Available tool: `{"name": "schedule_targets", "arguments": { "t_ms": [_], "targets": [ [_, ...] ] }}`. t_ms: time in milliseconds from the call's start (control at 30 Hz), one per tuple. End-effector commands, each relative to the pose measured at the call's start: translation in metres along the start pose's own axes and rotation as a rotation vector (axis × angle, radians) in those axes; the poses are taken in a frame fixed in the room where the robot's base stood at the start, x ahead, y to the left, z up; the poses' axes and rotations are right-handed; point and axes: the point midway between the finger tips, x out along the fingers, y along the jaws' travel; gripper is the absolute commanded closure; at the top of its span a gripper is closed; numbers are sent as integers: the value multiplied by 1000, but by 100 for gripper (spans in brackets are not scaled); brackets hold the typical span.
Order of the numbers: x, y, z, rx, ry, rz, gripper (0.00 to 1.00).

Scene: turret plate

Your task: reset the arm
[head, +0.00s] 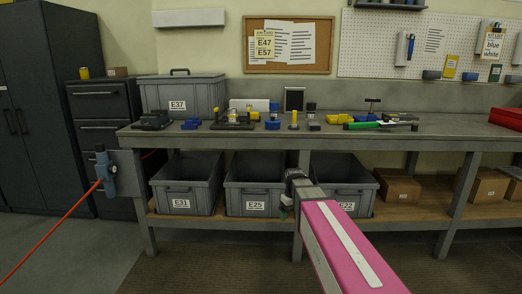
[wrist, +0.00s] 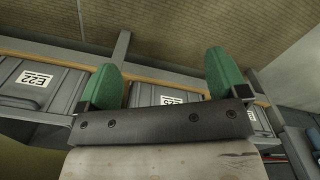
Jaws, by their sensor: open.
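My gripper (head: 285,208) is in front of the lower shelf of the workbench in the head view, at the end of my pink and grey arm. It is small and partly hidden there. In the wrist view my gripper (wrist: 165,72) shows two green fingers set wide apart, with nothing between them. The bins and the shelf edge lie beyond the fingers. In the head view, grey bin E25 (head: 254,180) is just left of my gripper, and grey bin E22 (head: 342,172) is partly behind my arm.
The workbench (head: 440,127) carries tools and small parts. Bin E31 (head: 184,186) and cardboard boxes (head: 400,188) stand on the lower shelf. Bin E37 (head: 182,96) sits on the bench. Dark cabinets (head: 50,70) stand left.

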Motion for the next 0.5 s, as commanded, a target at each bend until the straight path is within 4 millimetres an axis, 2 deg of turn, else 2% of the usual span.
{"name": "schedule_targets", "arguments": {
  "t_ms": [33, 200, 300, 400, 500],
  "targets": [
    [16, -4, 27, 51, -5, -2, 8],
    [60, -8, 87, 229, -3, -1, 8],
    [79, -12, 118, 321, -3, -1, 8],
    [92, -15, 140, 392, -1, 0, 8],
    [100, -17, 153, 439, 0, 0, 8]
  ]
}}
